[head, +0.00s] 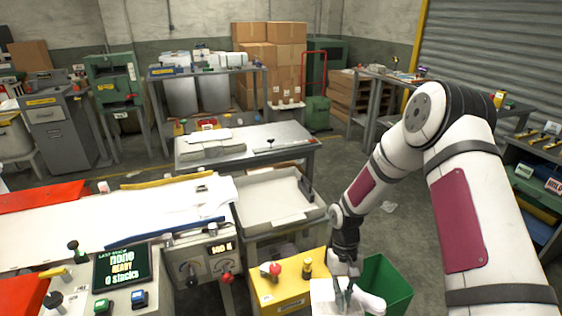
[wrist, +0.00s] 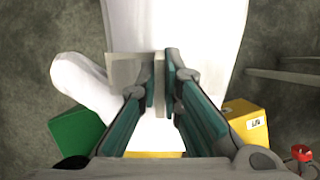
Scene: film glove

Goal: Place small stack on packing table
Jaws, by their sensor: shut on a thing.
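My gripper (head: 343,292) is low at the bottom of the head view, beside the yellow box and the green bin. It is shut on a white film stack (head: 322,292). In the wrist view, the fingers of my gripper (wrist: 160,85) pinch the stack (wrist: 205,25), which spreads beyond and below them; a rounded white part hangs out to the left. The grey metal table (head: 290,155), likely the packing table, stands farther back, left of my arm. A flat pale stack (head: 211,149) lies on its left part. My gripper is well apart from this table.
A yellow box (head: 286,291) with a red knob stands left of my gripper; a green bin (head: 388,280) is at its right. A pale tray (head: 277,200) lies between the yellow box and the metal table. The table's right part looks mostly clear, except for a thin bar.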

